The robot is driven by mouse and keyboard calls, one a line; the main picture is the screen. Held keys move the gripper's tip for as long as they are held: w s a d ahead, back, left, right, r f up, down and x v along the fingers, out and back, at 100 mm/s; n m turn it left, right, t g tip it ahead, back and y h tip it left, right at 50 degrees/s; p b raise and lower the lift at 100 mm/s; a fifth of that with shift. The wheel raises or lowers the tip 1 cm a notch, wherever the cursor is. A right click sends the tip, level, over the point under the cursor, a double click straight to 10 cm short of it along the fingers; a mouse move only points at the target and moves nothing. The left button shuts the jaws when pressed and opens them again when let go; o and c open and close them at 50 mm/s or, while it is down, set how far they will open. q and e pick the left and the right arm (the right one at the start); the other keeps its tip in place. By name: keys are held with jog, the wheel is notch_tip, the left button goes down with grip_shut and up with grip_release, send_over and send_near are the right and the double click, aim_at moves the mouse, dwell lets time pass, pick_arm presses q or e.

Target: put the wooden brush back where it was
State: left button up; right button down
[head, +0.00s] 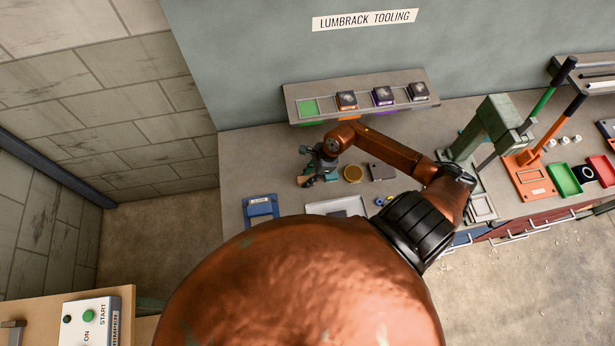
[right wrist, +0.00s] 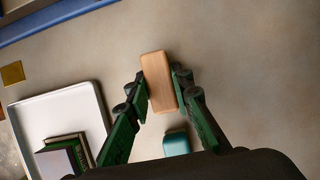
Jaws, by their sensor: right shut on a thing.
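The wooden brush (right wrist: 158,82) is a pale brown rounded block in the right wrist view. My right gripper (right wrist: 159,80) is shut on it, one green finger on each long side. Its bristles are hidden below. In the head view the right gripper (head: 312,172) is over the left part of the bench, and the brush (head: 305,181) shows as a small brown bit at its fingertips. I cannot tell whether the brush touches the bench. My left gripper is not in view.
A teal block (right wrist: 177,143) lies close to the brush. A white tray (right wrist: 38,114) holding dark pieces lies to the left. A shelf (head: 325,100) stands behind.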

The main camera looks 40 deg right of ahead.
jog(key=shift+f, duration=0.2)
jog(key=c, duration=2.2)
grip_release()
jog(key=shift+f, duration=0.15)
jog(key=o, duration=0.5)
